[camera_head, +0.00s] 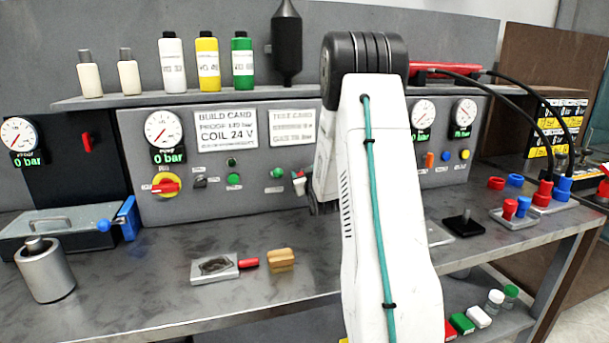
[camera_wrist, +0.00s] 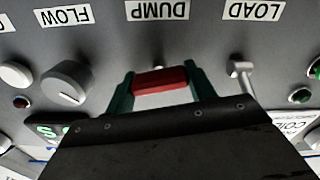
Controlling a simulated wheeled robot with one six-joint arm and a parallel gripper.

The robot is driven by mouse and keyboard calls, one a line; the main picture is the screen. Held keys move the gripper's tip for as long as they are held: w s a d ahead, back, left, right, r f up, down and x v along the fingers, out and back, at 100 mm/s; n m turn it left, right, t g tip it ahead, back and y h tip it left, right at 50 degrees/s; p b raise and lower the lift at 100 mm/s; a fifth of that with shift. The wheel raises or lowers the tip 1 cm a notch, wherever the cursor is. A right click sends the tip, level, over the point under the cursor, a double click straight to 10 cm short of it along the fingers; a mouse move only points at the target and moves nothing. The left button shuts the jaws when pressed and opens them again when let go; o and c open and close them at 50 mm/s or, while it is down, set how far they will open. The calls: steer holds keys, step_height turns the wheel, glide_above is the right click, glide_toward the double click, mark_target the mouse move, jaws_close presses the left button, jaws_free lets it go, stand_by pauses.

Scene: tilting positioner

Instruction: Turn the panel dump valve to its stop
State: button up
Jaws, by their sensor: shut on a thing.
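The dump valve's red handle (camera_wrist: 161,82) shows in the wrist view below the upside-down DUMP label (camera_wrist: 157,10). It lies nearly level across the picture, slightly tilted. My gripper (camera_wrist: 160,77) has its two green fingers at the two ends of the handle, shut on it. The valve's stem behind the handle is mostly hidden, and I cannot see a stop. In the head view my white arm covers the dump valve and the fingers.
In the wrist view a grey FLOW knob (camera_wrist: 67,83) is left of the handle and a LOAD lever (camera_wrist: 240,72) stands close on the right. In the head view a tan block (camera_head: 281,259) lies on the bench (camera_head: 180,317). Bottles line the shelf (camera_head: 275,93) above the panel.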

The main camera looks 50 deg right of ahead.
steer(key=n, duration=0.4)
steer(key=shift+a+n, duration=0.1)
steer(key=shift+n, duration=0.2)
steer(key=n, duration=0.3)
steer(key=shift+f+n, duration=0.1)
steer(key=shift+n, duration=0.3)
steer(key=n, duration=0.3)
steer(key=shift+a+f+n, duration=0.1)
steer(key=shift+n, duration=2)
steer(key=o, duration=1)
steer(key=shift+w, duration=0.1)
